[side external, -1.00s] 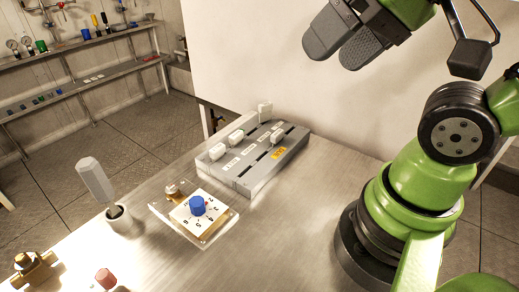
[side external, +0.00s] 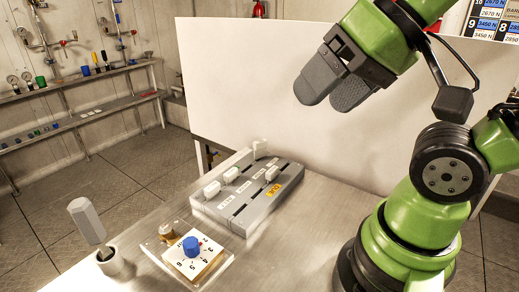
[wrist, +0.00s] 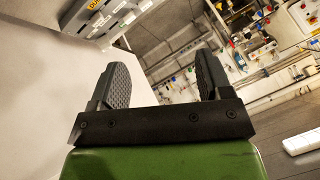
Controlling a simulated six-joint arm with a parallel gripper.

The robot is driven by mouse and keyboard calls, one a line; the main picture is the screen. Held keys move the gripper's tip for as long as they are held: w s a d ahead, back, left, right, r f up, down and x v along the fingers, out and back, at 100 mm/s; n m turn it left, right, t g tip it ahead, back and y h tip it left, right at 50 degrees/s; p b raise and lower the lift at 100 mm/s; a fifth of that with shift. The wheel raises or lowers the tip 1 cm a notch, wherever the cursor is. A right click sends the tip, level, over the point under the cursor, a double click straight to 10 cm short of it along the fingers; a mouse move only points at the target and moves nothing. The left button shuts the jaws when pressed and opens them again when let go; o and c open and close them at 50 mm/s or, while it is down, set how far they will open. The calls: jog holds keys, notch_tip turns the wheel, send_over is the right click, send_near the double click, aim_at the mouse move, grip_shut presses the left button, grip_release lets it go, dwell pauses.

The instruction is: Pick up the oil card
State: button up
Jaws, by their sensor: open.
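One white card top (side external: 271,174) stands behind that label, and I cannot tell which card is the oil card. My gripper (side external: 332,92) is open and empty, well above and to the right of the rack. In the wrist view my gripper (wrist: 163,80) shows its two dark fingers wide apart.
A clear plate with a blue knob (side external: 191,244) and numbered dial lies in front of the rack. A grey-handled tool (side external: 86,220) stands in a white holder at the left. A white panel (side external: 235,75) rises behind the table. The table right of the rack is clear.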

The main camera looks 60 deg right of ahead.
dwell(0.4)
jog(key=g+h, duration=0.3)
jog(key=h, duration=0.1)
send_over(261, 142)
jog(key=s, duration=0.3)
notch_tip(261, 142, down, 16)
jog(key=x, duration=0.4)
jog(key=shift+a+f, duration=0.25)
jog(key=shift+a, duration=0.1)
jog(key=shift+a+x, duration=0.15)
jog(key=shift+x, duration=1.3)
jog(key=shift+a+x, duration=0.2)
jog(key=shift+x, duration=1.25)
jog(key=c, duration=0.9)
